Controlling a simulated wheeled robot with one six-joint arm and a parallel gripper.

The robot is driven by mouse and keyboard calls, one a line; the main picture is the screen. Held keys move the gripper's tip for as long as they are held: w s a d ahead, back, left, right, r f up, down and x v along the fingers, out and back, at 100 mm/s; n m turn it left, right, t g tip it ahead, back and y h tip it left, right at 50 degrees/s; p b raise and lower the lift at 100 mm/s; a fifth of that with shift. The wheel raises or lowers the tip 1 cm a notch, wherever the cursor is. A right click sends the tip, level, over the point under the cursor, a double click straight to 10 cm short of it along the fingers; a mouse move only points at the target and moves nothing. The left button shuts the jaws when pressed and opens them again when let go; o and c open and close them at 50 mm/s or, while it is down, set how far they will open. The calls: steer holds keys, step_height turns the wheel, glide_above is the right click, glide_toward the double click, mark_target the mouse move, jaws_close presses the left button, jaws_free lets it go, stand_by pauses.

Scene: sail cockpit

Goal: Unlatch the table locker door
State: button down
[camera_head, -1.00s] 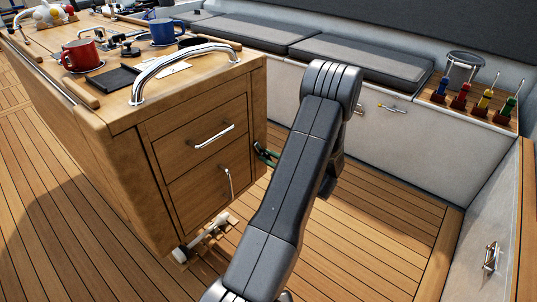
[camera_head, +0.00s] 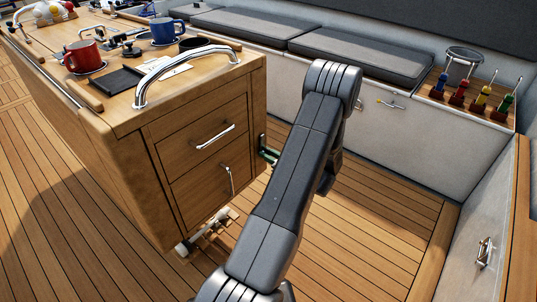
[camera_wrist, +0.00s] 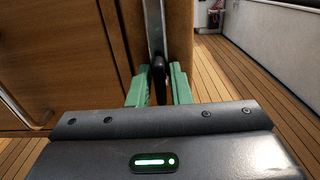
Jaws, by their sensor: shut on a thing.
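The wooden table locker (camera_head: 165,140) stands at the left in the head view, with two front panels bearing metal handles. On its right side, a metal strip (camera_wrist: 154,25) runs upright in the wrist view, with a dark latch lever (camera_wrist: 160,72) at its lower end. My gripper (camera_wrist: 158,90) has green fingers, one on each side of the dark lever, and is shut on it. In the head view the green fingers (camera_head: 268,156) show beside the locker's right edge, partly behind my arm. The locker's right side is mostly hidden there.
Two mugs, red (camera_head: 84,57) and blue (camera_head: 168,31), stand on the table top behind a metal grab rail (camera_head: 185,66). Grey cushioned benches (camera_head: 360,55) line the back. Screwdrivers in a rack (camera_head: 478,98) sit at right. The plank floor (camera_head: 380,215) between is clear.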

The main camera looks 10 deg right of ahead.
steer(key=c, duration=1.5)
jaws_free()
steer(key=shift+o, duration=0.2)
steer(key=shift+d, duration=0.1)
steer(key=p+v, duration=0.1)
steer(key=v, duration=1.2)
steer(key=shift+s+d, duration=0.2)
steer(key=shift+s, duration=0.15)
steer(key=b+x, duration=0.1)
steer(key=x, duration=1.3)
steer(key=shift+s+d, duration=0.1)
